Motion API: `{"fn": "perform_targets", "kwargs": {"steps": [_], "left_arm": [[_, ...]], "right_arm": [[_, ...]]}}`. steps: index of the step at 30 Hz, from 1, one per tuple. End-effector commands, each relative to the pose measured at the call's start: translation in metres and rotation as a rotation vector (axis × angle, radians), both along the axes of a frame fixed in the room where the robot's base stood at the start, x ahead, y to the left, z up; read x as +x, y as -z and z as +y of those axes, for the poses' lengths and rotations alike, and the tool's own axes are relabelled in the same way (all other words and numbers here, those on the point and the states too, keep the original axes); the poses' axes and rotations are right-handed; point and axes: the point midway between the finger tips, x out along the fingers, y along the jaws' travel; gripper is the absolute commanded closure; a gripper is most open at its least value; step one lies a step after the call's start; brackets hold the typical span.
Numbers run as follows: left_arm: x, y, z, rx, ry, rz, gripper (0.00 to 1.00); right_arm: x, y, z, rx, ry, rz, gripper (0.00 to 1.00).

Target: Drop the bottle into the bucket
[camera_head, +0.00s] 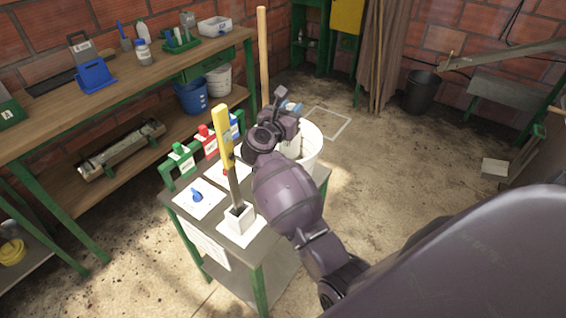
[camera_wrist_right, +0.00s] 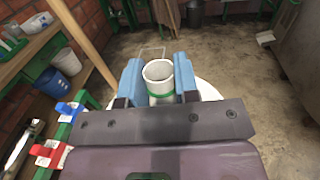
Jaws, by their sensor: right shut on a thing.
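My right gripper (camera_head: 292,108) is above a large white bucket (camera_head: 312,150) that stands behind the small green-legged table. In the right wrist view the blue fingers of the right gripper (camera_wrist_right: 159,82) are shut on the bottle (camera_wrist_right: 158,72), a white cylinder with a green band and an open round end facing the camera. The white bucket's rim (camera_wrist_right: 208,90) shows behind and below the fingers. In the head view the bottle is mostly hidden by my gripper. My left gripper is not in view.
The small table (camera_head: 185,212) carries a yellow-handled tool (camera_head: 223,135) upright in a white holder, plus green, red and blue handled items. A workbench (camera_head: 110,80) with bottles and trays stands left. A blue bucket (camera_head: 190,97) is on its shelf. A black bucket (camera_head: 420,92) stands at the back.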

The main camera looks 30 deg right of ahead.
Motion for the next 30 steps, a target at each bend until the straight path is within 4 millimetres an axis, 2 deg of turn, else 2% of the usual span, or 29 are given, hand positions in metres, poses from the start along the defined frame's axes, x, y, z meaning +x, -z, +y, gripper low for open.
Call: {"fn": "perform_targets", "kwargs": {"steps": [3,10,11,15,17,25,30], "left_arm": [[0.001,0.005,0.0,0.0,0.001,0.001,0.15],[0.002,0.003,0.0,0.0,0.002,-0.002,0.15],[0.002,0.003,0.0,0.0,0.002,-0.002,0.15],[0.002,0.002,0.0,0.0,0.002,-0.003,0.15],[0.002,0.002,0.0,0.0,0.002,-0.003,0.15],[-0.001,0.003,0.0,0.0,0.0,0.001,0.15],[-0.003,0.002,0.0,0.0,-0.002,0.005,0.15]], "right_arm": [[0.0,0.005,0.0,-0.001,-0.001,0.0,1.0],[0.0,0.004,0.0,0.0,-0.001,-0.002,1.0],[0.0,0.004,0.0,0.0,-0.001,-0.002,0.7],[0.0,0.004,0.0,0.0,-0.001,-0.002,0.48],[0.0,0.004,0.0,0.0,-0.001,-0.002,0.41],[0.0,0.005,0.0,0.001,0.0,0.0,0.41],[0.001,-0.009,0.001,0.002,-0.001,-0.004,0.41]]}}
